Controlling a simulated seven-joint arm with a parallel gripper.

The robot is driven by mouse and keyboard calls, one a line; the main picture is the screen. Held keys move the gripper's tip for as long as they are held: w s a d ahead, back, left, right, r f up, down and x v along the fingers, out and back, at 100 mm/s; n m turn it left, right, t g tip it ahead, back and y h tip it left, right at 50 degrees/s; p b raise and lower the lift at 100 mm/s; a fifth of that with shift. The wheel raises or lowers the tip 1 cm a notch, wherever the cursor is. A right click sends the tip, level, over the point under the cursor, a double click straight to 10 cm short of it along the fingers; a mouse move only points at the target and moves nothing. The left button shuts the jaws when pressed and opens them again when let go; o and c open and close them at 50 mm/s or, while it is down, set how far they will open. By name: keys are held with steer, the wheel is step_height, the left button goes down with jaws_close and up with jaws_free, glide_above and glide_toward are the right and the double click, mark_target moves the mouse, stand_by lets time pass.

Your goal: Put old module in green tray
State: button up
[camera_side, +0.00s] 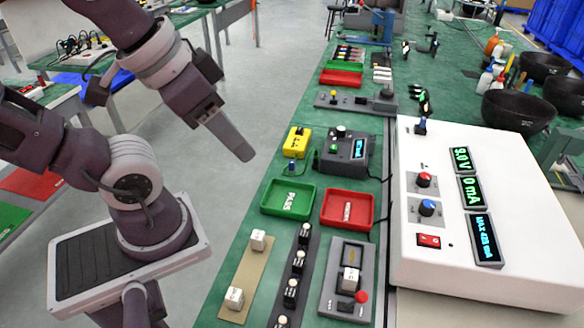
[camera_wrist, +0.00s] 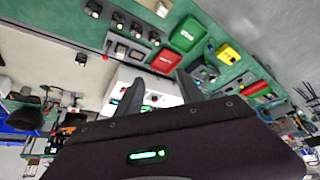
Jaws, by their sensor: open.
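My gripper (camera_side: 232,140) hangs in the air left of the bench, above the floor and well away from the modules. Its two fingers (camera_wrist: 158,92) stand apart with nothing between them in the wrist view. The green tray (camera_side: 288,198), marked PASS, lies empty on the bench; it also shows in the wrist view (camera_wrist: 188,34). A white-topped module (camera_side: 350,280) sits in a grey fixture with a red knob. Several dark modules (camera_side: 298,262) stand in a dark strip, and two white modules (camera_side: 258,240) (camera_side: 234,298) on a tan strip. I cannot tell which is the old one.
A red tray (camera_side: 346,208) lies right of the green tray. A yellow box (camera_side: 297,142) and a grey meter box (camera_side: 344,152) stand behind the trays. A large white power supply (camera_side: 480,215) stands at the right. The air around my gripper is clear.

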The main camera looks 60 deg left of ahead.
stand_by(0.3)
steer(key=w+d+f+m+g, duration=0.3)
steer(key=w+d+f+m, duration=0.1)
steer(key=w+d+m, duration=1.1)
steer(key=d+f+m, duration=0.3)
steer(key=d+f, duration=0.2)
steer(key=s+d+f+m+g, duration=0.1)
steer(key=d+f+m, duration=0.3)
steer(key=d+f, duration=0.2)
steer(key=d+f+m+g, duration=0.1)
steer(key=d+f+m, duration=0.3)
steer(key=d+f, duration=0.2)
steer(key=shift+s+f, duration=0.1)
steer(key=shift+s, duration=0.2)
steer(key=f, duration=0.2)
steer(key=d+m, duration=0.1)
steer(key=shift+s+d+f+g, duration=0.1)
steer(key=shift+s+f+g, duration=0.2)
steer(key=shift+s+f, duration=0.1)
steer(key=f, duration=0.6)
steer(key=shift+w, duration=0.4)
jaws_close()
